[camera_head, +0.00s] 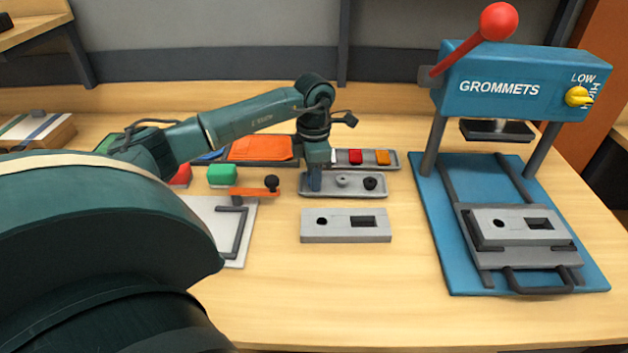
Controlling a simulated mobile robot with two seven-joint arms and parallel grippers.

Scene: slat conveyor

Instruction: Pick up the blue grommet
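My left gripper (315,186) points straight down at the left end of a grey grommet tray (345,194). Its fingertips are low, at the height of the tray. I cannot see a gap between the fingers or what is between them. I cannot make out the blue grommet as a separate thing; the gripper covers the left end of the tray. A grey grommet (342,181) and a black grommet (370,183) sit in the tray to the right of the gripper. My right gripper is not in view.
A grey block with two openings (346,231) lies in front of the tray. A blue grommet press (515,85) with a red-knobbed lever stands at right. Behind the tray are red and orange pieces (369,157) and orange cloth (262,148).

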